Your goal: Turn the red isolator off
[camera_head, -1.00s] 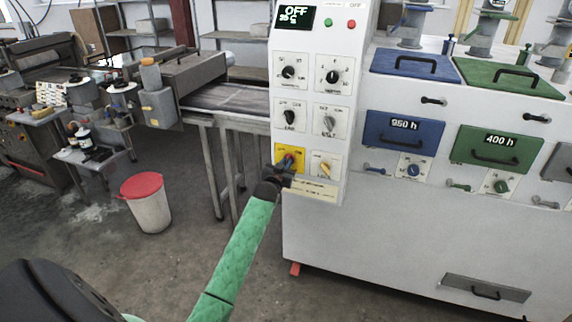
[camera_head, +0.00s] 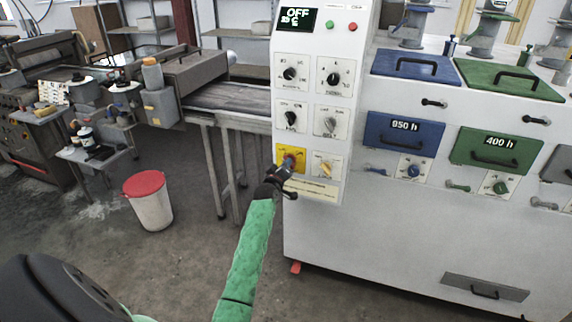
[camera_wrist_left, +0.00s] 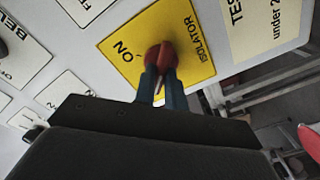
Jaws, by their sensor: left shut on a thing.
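The red isolator knob (camera_head: 290,158) sits on a yellow plate (camera_head: 301,153) low on the white control panel. In the left wrist view the red knob (camera_wrist_left: 161,54) shows in front of the yellow plate (camera_wrist_left: 197,30), which reads "ON" and "ISOLATOR". My left gripper (camera_head: 284,168) is at the knob. In the left wrist view its two blue fingers (camera_wrist_left: 161,84) are shut on the knob, one on each side. The fingers hide part of the knob, and I cannot tell its exact setting. My right gripper is not in view.
A display (camera_head: 296,19) on the panel top reads "OFF". A white bin with a red lid (camera_head: 145,184) stands on the floor at left. Open floor lies before the machine.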

